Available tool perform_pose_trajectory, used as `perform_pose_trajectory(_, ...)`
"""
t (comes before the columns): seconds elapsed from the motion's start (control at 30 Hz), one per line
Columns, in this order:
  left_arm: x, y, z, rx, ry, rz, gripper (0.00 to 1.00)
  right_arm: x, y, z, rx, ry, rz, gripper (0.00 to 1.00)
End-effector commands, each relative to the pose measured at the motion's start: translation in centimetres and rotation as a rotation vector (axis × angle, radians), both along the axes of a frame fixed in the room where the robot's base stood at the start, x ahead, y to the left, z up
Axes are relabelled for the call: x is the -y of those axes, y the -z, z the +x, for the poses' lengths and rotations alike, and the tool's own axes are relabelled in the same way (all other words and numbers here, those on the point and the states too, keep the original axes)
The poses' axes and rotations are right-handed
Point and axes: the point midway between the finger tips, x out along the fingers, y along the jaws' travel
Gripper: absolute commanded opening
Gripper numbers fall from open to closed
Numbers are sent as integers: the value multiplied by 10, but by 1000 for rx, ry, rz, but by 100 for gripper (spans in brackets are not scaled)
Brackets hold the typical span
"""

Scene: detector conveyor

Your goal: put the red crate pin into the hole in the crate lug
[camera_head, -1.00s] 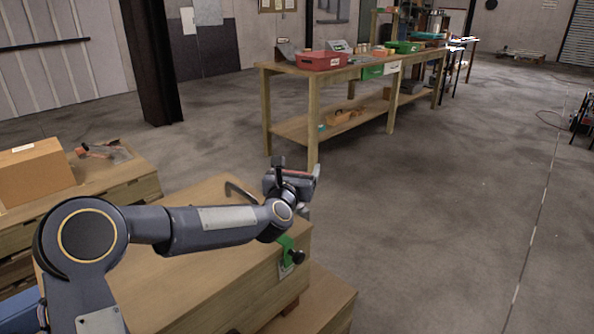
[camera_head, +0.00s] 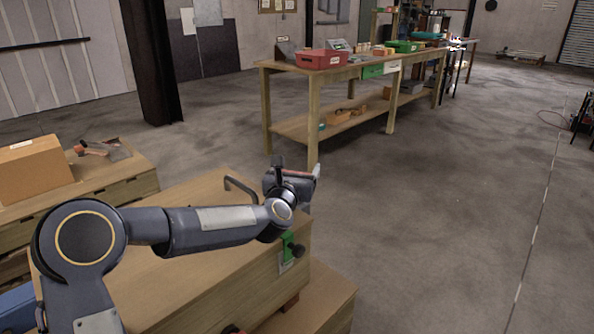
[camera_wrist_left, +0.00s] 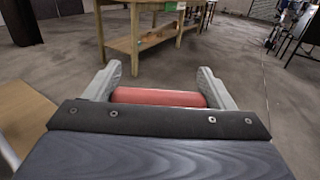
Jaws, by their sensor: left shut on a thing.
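My left gripper (camera_head: 302,174) is shut on the red crate pin (camera_wrist_left: 160,97). In the left wrist view the pin lies crosswise between the two grey fingers, and it shows as a thin red strip in the head view. The wooden crate (camera_head: 190,285) stands in front of me, under my left arm. A green bracket with a black knob (camera_head: 298,251) sits at its right edge, below and slightly left of the gripper. I cannot make out the lug's hole. The pin is in the air, apart from the crate. My right gripper is not in view.
A black handle (camera_head: 240,187) rises from the crate top beside my forearm. A cardboard box (camera_head: 35,172) and a tool stand on a low bench at left. A long workbench (camera_head: 312,84) with trays stands behind.

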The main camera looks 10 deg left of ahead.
Motion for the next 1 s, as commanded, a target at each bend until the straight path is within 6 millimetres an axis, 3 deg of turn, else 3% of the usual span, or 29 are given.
perform_pose_trajectory(0.27,0,6,0,1,0,0,53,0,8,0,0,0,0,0)
perform_pose_trajectory(0.3,0,5,0,1,0,0,81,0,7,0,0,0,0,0)
perform_pose_trajectory(0.47,0,5,0,1,0,0,100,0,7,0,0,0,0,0)
perform_pose_trajectory(0.77,-1,6,-6,0,0,1,100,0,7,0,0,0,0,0)
perform_pose_trajectory(1.0,-3,5,-45,1,0,2,100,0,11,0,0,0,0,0)
